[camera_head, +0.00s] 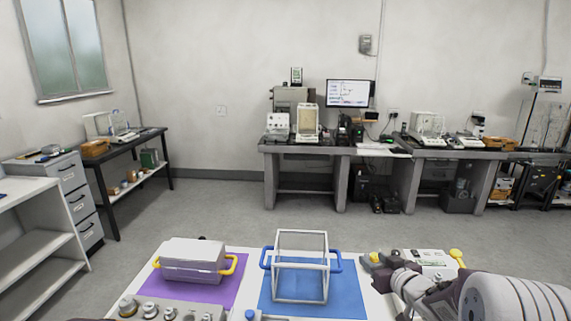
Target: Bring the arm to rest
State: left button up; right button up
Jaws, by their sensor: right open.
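My right arm comes in from the lower right, and its gripper (380,270) is over the right part of the white table (240,259) in front of me. The gripper is open, and I see nothing held between its fingers. It is to the right of the white open frame with blue handles (302,233) and appears apart from it. My left gripper is not in view.
The frame stands on a blue mat (343,293). A grey-lilac box with yellow handles (190,262) stands on a purple mat (226,290). Metal weights (150,309) line the front edge. A white device (432,258) is beside my right arm. The floor beyond is clear.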

jog(key=s+a+f+g+h, duration=0.1)
jog(key=s+a+f+g, duration=0.3)
jog(key=s+a, duration=0.4)
jog(key=s+f+g, duration=0.1)
jog(key=s+f, duration=0.1)
jog(key=s, duration=0.2)
jog(key=s+f+m+g, duration=0.1)
jog(key=s+f+g, duration=0.1)
jog(key=s, duration=0.3)
jog(key=s+f+m+g+h, duration=0.1)
jog(key=s+f+g, duration=0.1)
jog(key=s+f, duration=0.2)
jog(key=shift+s+d+f, duration=0.1)
jog(key=shift+s, duration=0.1)
jog(key=s+g, duration=0.1)
jog(key=s, duration=0.1)
jog(key=s+f+g, duration=0.1)
jog(key=s, duration=0.1)
jog(key=s+g, duration=0.1)
jog(key=s, duration=0.1)
jog(key=shift+s+a+f, duration=0.15)
jog(key=shift+a+f, duration=0.2)
jog(key=shift+f, duration=0.05)
